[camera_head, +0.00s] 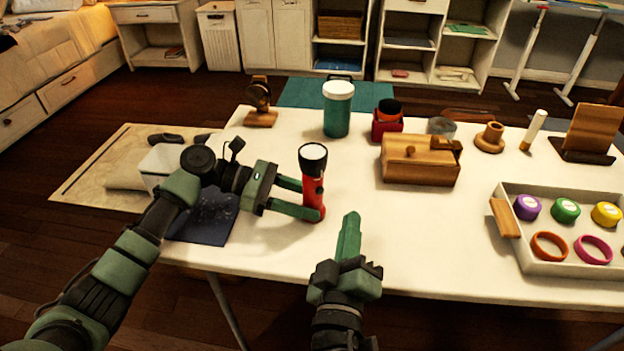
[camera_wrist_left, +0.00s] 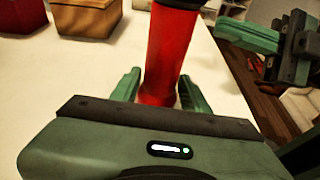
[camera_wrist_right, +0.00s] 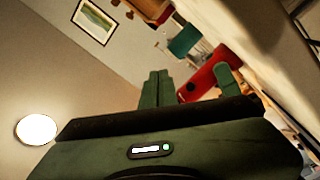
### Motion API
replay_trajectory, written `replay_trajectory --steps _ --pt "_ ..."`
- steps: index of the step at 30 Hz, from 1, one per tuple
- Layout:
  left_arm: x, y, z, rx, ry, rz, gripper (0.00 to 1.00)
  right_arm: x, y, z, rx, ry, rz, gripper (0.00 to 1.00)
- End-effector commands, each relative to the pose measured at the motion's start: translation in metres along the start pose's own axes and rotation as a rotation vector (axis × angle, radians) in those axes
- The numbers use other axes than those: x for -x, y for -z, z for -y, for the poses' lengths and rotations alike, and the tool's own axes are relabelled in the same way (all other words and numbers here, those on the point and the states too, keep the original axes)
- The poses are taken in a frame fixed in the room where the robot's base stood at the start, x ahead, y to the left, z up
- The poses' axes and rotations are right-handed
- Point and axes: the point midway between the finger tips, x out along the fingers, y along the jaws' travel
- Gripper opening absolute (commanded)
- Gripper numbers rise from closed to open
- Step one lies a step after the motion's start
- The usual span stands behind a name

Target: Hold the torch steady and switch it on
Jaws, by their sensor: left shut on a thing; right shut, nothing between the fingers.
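A red torch (camera_head: 313,190) with a black and white head stands upright near the front left of the white table. My left gripper (camera_head: 304,200) is shut around its lower body from the left; the left wrist view shows the red body (camera_wrist_left: 168,55) between the two fingers (camera_wrist_left: 160,88). My right gripper (camera_head: 350,222) is shut and empty, just right of the torch and apart from it, near the table's front edge. In the right wrist view its fingers (camera_wrist_right: 156,82) are together, and the torch (camera_wrist_right: 205,78) shows beside them with a dark spot on its side.
A wooden box (camera_head: 420,163) stands right of the torch. A tray (camera_head: 560,262) with several coloured lids and rings lies at the right. A teal jar (camera_head: 337,112) and a red container (camera_head: 387,125) stand behind. The front middle of the table (camera_head: 430,240) is clear.

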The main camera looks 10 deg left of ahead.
Motion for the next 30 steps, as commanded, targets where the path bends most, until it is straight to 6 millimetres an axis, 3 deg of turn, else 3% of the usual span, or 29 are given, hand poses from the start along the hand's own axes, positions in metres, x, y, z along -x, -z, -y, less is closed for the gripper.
replay_trajectory --steps 12,30 --pt "-0.001 0.005 0.001 0.005 0.001 -0.008 0.23 -0.034 0.024 0.025 0.0 0.0 0.0 0.0" --pt "-0.001 0.005 0.0 0.005 0.0 -0.008 0.23 -0.037 0.027 0.028 0.002 0.001 0.0 0.0"
